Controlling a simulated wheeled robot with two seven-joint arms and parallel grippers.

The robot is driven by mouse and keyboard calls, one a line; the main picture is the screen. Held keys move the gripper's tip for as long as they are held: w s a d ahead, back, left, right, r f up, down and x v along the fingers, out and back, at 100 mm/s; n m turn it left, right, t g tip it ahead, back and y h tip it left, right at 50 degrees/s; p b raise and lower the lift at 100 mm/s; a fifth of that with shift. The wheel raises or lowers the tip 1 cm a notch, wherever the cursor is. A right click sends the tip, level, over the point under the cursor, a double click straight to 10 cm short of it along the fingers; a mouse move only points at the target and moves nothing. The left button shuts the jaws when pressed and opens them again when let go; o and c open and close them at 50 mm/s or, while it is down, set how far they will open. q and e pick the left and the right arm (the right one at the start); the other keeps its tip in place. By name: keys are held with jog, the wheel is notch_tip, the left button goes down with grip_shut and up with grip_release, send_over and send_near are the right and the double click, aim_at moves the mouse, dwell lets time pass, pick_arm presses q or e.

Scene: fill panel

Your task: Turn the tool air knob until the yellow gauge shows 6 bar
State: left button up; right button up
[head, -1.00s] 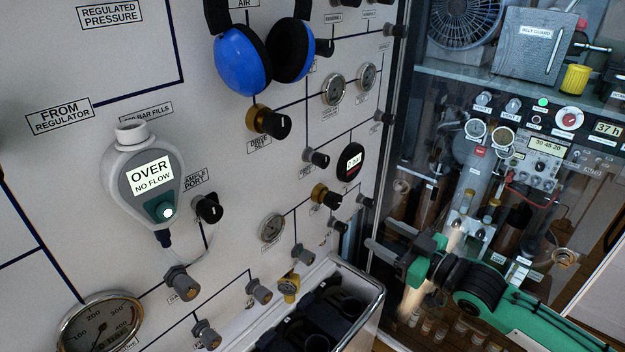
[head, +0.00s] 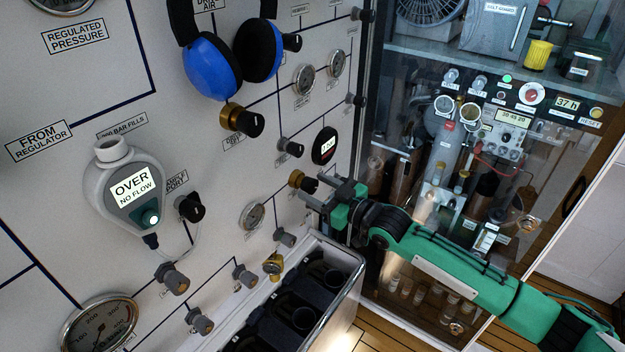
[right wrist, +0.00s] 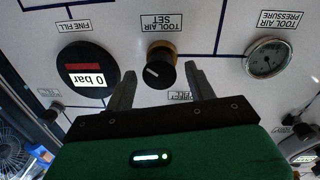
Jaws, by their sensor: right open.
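The tool air knob (head: 309,184), black on a brass collar, sticks out of the white panel. In the right wrist view the knob (right wrist: 160,73) sits under the label TOOL AIR SET, with a white mark on its face. My right gripper (right wrist: 160,84) is open, its fingers pointing at the panel on either side of the knob, without visible contact. In the head view the right gripper (head: 320,191) is beside the knob. My left gripper is out of view.
The tool air pressure gauge (right wrist: 267,58) is right of the knob in the wrist view; the fine fill display (right wrist: 87,76) reads 0 bar. Blue ear defenders (head: 212,65) hang above. A dark-lined bin (head: 340,285) stands below, and a glass-fronted cabinet (head: 400,150) is at the right.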

jog(key=shift+x, duration=0.95)
jog(key=c, duration=0.9)
jog(key=shift+m, duration=0.7)
jog(key=shift+c, duration=0.2)
jog(key=o, duration=0.9)
jog(key=shift+o, duration=0.2)
jog(key=shift+d, duration=0.1)
